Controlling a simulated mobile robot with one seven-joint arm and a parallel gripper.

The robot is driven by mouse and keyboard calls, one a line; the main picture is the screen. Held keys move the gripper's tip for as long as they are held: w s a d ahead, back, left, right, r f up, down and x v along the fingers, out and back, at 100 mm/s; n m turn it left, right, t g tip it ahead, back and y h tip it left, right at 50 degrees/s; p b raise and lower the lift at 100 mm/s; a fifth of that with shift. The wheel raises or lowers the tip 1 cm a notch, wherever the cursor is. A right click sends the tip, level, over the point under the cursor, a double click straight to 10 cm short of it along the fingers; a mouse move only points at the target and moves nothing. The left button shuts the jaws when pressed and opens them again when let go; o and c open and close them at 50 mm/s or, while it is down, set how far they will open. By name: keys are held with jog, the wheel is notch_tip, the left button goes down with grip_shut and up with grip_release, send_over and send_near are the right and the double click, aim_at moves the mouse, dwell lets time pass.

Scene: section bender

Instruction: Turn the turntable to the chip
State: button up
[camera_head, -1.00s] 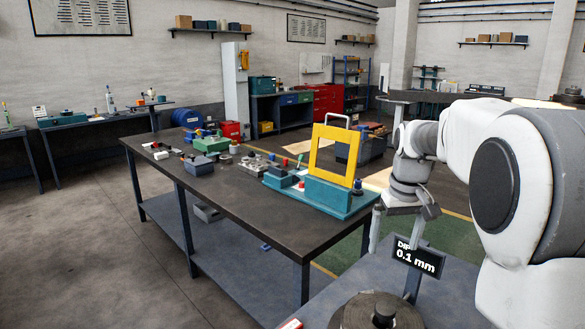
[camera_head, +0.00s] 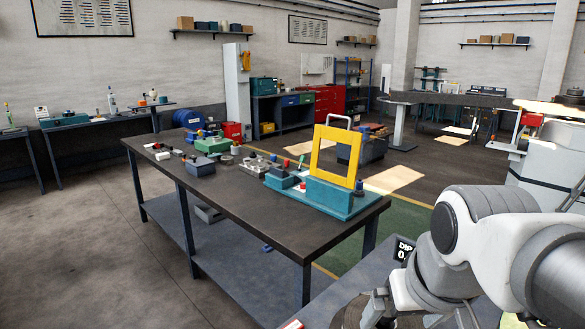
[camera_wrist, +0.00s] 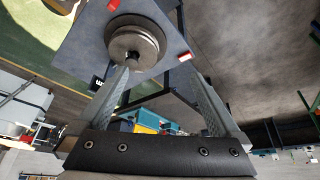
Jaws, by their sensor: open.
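The turntable, a round dark grey disc (camera_wrist: 140,38) with a small knob at its centre, stands on a blue-grey bench in the wrist view. A small red piece (camera_wrist: 184,57) sits beside the disc near the bench edge, and another red piece (camera_wrist: 113,5) lies on its other side. I cannot tell which is the chip. In the head view the disc is mostly hidden behind my arm.
A dark sign (camera_head: 402,250) stands on the near bench, partly covered by my arm. A long dark workbench (camera_head: 240,208) crosses the middle with a yellow frame (camera_head: 316,165) on a teal base and several small tools. Open floor (camera_head: 85,235) lies to the left.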

jog(key=shift+t, duration=0.3)
jog(key=s, duration=0.1)
jog(key=s+f, duration=0.2)
jog(key=s, duration=0.1)
jog(key=shift+a, duration=0.3)
